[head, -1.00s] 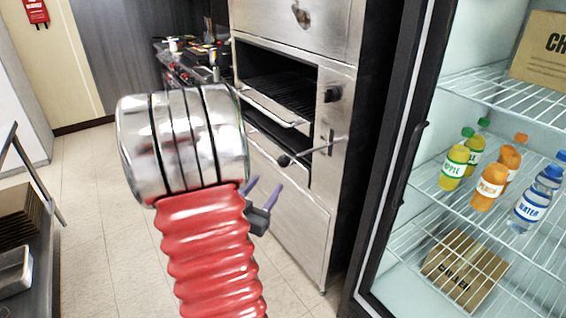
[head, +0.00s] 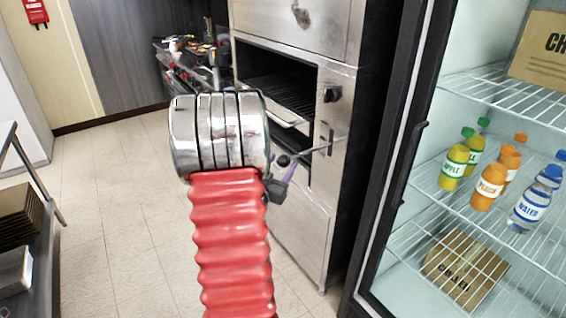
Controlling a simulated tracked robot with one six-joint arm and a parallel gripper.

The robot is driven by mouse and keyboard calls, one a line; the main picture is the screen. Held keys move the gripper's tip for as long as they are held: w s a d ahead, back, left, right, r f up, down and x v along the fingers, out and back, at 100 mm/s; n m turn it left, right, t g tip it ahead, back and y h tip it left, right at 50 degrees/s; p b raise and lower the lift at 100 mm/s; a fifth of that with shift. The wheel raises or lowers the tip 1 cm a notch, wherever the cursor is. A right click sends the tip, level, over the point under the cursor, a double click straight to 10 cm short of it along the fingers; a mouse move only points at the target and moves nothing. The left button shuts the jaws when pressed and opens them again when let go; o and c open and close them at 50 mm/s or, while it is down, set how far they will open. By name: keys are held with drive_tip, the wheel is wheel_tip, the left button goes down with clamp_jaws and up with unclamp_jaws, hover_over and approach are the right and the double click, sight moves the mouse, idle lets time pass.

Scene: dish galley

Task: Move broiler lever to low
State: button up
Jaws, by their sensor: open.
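The steel broiler (head: 339,112) stands right of centre in the head view, with an open grill cavity in its front. Its lever (head: 316,149) is a metal rod that sticks out from a slot (head: 330,142) in the right side panel and ends in a dark knob (head: 283,160). My gripper (head: 285,172) is just below and beside the knob, partly hidden behind my arm. I cannot tell whether a finger touches the knob or lever.
A black control knob (head: 332,94) sits above the lever slot. An open glass-fronted fridge with bottles (head: 489,187) and boxes stands at right. A cooking range (head: 180,75) is behind. A dark rack (head: 40,262) is at left. The tiled floor (head: 115,200) between is clear.

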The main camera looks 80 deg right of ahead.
drive_tip(key=shift+s+d, duration=0.15)
drive_tip(key=shift+d, duration=0.65)
clamp_jaws()
drive_tip(key=shift+f, duration=0.1)
